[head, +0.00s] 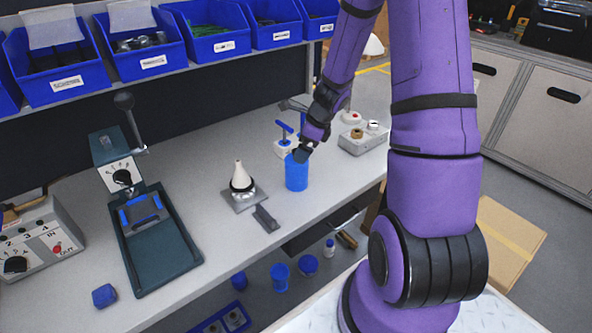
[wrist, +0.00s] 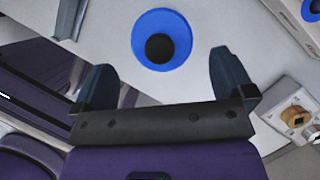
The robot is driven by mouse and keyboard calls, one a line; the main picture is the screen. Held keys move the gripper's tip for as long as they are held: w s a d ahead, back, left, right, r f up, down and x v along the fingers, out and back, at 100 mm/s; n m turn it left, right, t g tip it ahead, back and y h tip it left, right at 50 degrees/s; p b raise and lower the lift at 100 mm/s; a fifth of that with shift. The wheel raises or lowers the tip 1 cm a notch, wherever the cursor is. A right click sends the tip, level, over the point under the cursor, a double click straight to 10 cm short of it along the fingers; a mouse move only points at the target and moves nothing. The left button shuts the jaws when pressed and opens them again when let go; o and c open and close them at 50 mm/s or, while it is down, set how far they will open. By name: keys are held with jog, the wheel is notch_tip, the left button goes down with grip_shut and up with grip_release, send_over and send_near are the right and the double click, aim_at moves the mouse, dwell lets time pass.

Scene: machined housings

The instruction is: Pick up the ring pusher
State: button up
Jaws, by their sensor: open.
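The ring pusher appears to be the blue cylinder (head: 297,176) standing upright on the grey bench. In the wrist view it shows end-on as a blue ring (wrist: 161,20) with a dark round centre. My gripper (head: 302,154) is at the cylinder's top edge in the head view, partly hidden by its own wrist. In the wrist view my gripper (wrist: 165,68) has its two fingers spread wide and nothing between the tips. The blue ring lies ahead of the fingers, sideways between them. I cannot tell whether a finger touches it.
A white cone (head: 239,175) with a black ring stands on a plate left of the cylinder. A dark block (head: 266,218) lies near the front edge. A blue-handled fixture (head: 284,140) and a control box (head: 362,137) stand behind and right. A dark press (head: 150,230) is left.

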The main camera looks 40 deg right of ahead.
aim_at(297, 168)
jog(key=shift+x, duration=2.9)
jog(key=shift+d, duration=0.1)
jog(key=c, duration=0.9)
